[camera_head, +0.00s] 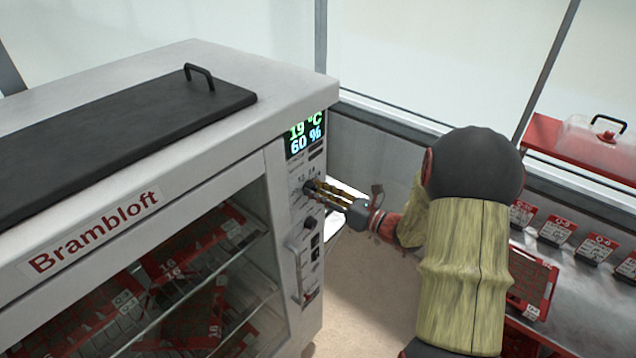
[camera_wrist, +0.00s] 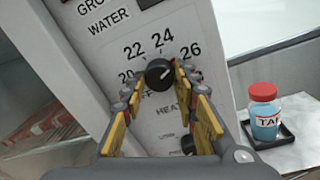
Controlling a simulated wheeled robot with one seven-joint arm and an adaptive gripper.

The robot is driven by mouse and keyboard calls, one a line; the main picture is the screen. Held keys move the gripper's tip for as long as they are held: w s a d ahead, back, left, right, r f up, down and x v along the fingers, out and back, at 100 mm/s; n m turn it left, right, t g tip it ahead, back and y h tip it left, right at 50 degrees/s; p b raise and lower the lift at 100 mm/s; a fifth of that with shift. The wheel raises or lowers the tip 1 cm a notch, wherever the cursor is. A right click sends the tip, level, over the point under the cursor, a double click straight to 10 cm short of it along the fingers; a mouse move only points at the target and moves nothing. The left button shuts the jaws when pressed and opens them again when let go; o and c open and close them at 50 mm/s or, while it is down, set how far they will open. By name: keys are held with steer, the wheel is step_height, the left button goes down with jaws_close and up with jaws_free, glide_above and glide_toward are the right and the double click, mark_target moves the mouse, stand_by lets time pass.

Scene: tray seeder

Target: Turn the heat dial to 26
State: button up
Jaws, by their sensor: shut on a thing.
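The heat dial (camera_wrist: 158,73) is a round black knob on the white control panel of the Brambloft cabinet. Printed numbers 20, 22, 24 and 26 arc around its top, with 26 at the upper right and "HEAT" below. A pale mark shows on the knob, but I cannot surely tell which number it faces. My gripper (camera_wrist: 156,82) is shut on the dial, with a yellow finger at each side. In the head view my gripper (camera_head: 322,191) reaches the panel from the right and hides most of the dial. The display (camera_head: 305,136) reads 19 °C and 60 %.
A second knob (camera_wrist: 188,144) sits below the dial, and a "WATER" label is above. The cabinet's glass door (camera_head: 200,270) is left of the panel. A red-capped jar (camera_wrist: 264,112) stands on a small black tray to the right. Seed trays line the right bench.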

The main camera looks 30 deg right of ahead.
steer(key=shift+m+p, duration=0.85)
steer(key=shift+m, duration=0.05)
steer(key=shift+f, duration=0.15)
steer(key=o, duration=1.1)
steer(key=shift+c, duration=0.2)
steer(key=shift+o, duration=0.5)
steer(key=v, duration=1.2)
steer(key=shift+f, duration=0.1)
